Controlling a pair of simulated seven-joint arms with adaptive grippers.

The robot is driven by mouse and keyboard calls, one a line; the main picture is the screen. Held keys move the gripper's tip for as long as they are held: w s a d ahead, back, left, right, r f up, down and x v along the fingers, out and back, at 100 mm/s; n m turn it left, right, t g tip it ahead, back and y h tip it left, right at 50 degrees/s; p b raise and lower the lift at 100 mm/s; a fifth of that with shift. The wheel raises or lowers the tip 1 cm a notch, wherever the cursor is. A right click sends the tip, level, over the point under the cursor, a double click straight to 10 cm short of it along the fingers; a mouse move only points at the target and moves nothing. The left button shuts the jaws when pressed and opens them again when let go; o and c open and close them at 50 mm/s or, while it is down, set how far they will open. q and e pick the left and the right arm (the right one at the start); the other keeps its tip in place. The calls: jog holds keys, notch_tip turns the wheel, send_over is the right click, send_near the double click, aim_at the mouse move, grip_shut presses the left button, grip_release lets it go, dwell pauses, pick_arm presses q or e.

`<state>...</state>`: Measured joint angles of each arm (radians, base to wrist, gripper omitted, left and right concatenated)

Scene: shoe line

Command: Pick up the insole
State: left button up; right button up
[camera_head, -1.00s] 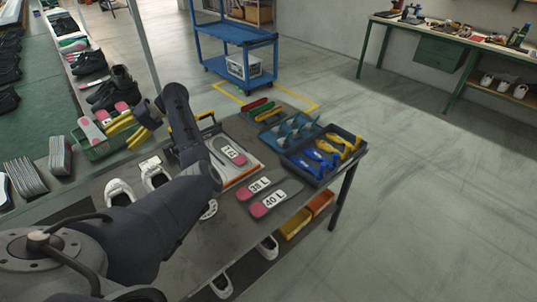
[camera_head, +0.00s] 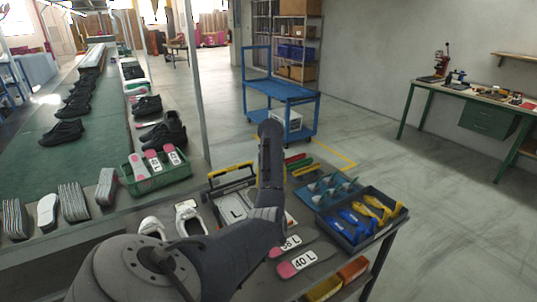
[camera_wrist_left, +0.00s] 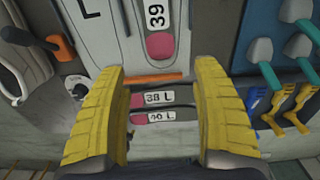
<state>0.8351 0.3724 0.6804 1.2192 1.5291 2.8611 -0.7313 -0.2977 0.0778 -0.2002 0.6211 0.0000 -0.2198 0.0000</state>
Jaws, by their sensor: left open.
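Grey insoles with pink heels and white labels lie on the table. The 40 L insole (camera_head: 304,262) and the 38 L insole (camera_head: 288,244) lie side by side, partly behind my arm. The left wrist view shows the 38 L insole (camera_wrist_left: 172,96), the 40 L insole (camera_wrist_left: 170,117) below it, and a 39 insole (camera_wrist_left: 157,22) in a tray. More labelled insoles (camera_head: 155,162) stand in a green basket (camera_head: 158,181). My left gripper (camera_wrist_left: 160,70) is open and empty above the table, its yellow fingers either side of the view; my forearm hides it in the head view.
A blue bin (camera_head: 333,226) holds blue and yellow tools. Another blue rack (camera_head: 325,190) stands behind it. A conveyor with black shoes (camera_head: 62,132) runs along the left.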

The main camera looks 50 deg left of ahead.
pick_arm(q)
jog(key=shift+f, duration=7.5)
jog(key=shift+c, duration=0.5)
jog(key=c, duration=0.8)
